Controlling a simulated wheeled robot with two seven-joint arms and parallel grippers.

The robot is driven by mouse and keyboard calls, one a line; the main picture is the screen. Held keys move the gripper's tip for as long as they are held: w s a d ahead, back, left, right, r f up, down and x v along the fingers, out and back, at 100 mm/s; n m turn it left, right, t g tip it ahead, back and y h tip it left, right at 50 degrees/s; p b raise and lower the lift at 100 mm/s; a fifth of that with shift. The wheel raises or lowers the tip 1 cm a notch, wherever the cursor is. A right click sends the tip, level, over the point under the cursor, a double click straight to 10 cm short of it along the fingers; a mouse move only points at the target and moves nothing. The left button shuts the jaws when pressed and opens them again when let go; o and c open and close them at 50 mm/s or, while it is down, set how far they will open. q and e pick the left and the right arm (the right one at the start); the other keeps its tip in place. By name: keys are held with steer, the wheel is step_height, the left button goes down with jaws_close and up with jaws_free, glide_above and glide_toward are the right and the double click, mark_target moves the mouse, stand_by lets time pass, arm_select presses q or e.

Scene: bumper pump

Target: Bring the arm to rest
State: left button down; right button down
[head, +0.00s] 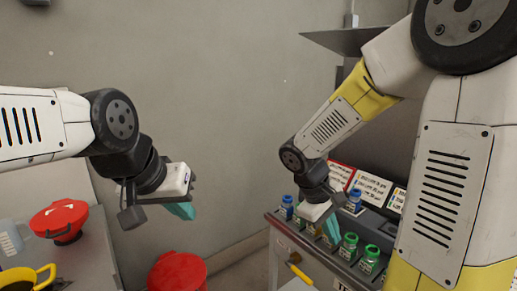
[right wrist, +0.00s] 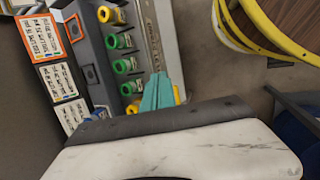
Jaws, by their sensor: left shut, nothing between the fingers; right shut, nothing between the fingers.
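My left gripper (head: 181,208) is on the left in the head view, its teal fingers shut and empty, in the air right of the left-hand surface. My right gripper (head: 331,229) is in the head view at the near left part of the rack, pointing down, partly hidden by its own wrist. In the right wrist view its teal fingers (right wrist: 158,92) are together with nothing between them. They overlap the end of the row of capped bottles in that view; I cannot tell whether they touch anything.
A grey rack (head: 317,246) holds blue- and green-capped bottles (head: 348,245), with label cards (head: 371,187) behind. A red bin (head: 178,272) stands at the bottom centre. A shelf (head: 340,40) juts from the wall.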

steer(key=s+a+r+m+t+y, duration=0.4)
steer(key=s+r, duration=0.4)
steer(key=r, duration=0.5)
steer(key=m+t+y, duration=0.1)
steer(key=m+y, duration=0.1)
steer(key=shift+s+m+t+y, duration=0.3)
steer(key=shift+m+t+y, duration=0.1)
